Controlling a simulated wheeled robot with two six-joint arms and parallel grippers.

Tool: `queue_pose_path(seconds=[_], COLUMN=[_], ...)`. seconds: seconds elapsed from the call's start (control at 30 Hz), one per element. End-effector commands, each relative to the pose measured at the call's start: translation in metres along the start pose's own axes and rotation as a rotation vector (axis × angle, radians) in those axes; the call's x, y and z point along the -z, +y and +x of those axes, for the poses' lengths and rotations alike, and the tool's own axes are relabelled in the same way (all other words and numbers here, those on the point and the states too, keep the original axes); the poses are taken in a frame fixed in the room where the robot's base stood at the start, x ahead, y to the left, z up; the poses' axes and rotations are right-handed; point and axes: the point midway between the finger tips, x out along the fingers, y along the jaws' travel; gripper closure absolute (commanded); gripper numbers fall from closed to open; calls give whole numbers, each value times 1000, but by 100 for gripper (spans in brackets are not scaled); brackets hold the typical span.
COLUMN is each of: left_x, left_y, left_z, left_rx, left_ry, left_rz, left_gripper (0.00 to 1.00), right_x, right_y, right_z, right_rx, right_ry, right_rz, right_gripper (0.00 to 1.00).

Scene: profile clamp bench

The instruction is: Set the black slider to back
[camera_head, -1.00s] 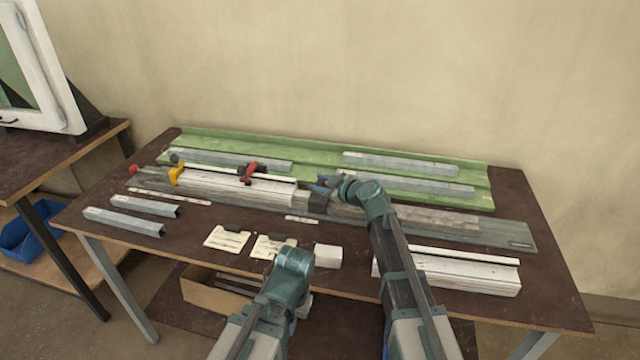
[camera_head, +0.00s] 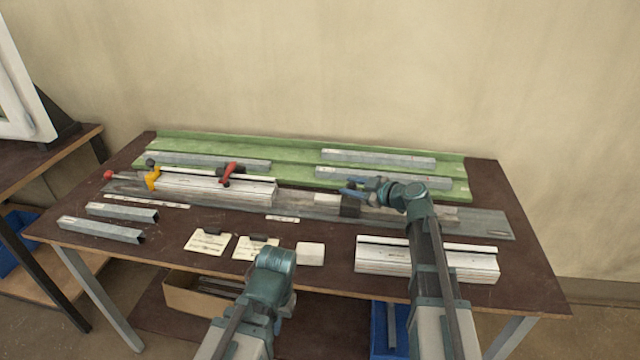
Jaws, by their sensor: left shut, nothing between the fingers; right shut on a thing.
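The black slider (camera_head: 350,207) sits on the long grey rail (camera_head: 475,222) of the clamp bench, right of the white clamped profile (camera_head: 205,188). My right gripper (camera_head: 354,190) is at the slider's top, shut on it. The exact grip is small and partly hidden by the fingers. My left gripper (camera_head: 276,268) is low at the table's front edge, well away from the slider. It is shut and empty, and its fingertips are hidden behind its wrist.
A red-handled clamp (camera_head: 228,174) and a yellow piece (camera_head: 152,179) are on the rail's left half. A green tray (camera_head: 300,153) with grey profiles lies behind. Paper cards (camera_head: 208,242), a white block (camera_head: 310,254) and a white profile (camera_head: 385,259) lie in front.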

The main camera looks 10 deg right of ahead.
Motion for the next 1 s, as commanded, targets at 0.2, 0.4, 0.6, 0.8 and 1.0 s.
queue_pose_path(seconds=[0.2, 0.4, 0.6, 0.8, 1.0], left_x=[0, 0, 0, 0, 0], left_y=[0, 0, 0, 0, 0], left_z=[0, 0, 0, 0, 0], left_rx=[0, 0, 0, 0, 0], left_ry=[0, 0, 0, 0, 0], left_rz=[0, 0, 0, 0, 0], left_gripper=[100, 100, 100, 100, 100], right_x=[-45, -84, -122, -159, -191], right_y=[35, 65, 95, 124, 148], right_z=[-63, -116, -170, -222, -267], right_rx=[-5, -4, -5, -3, -2], right_ry=[-6, -6, -6, -6, -6], right_rz=[2, 2, 2, 1, 1], right_gripper=[100, 100, 100, 100, 100])
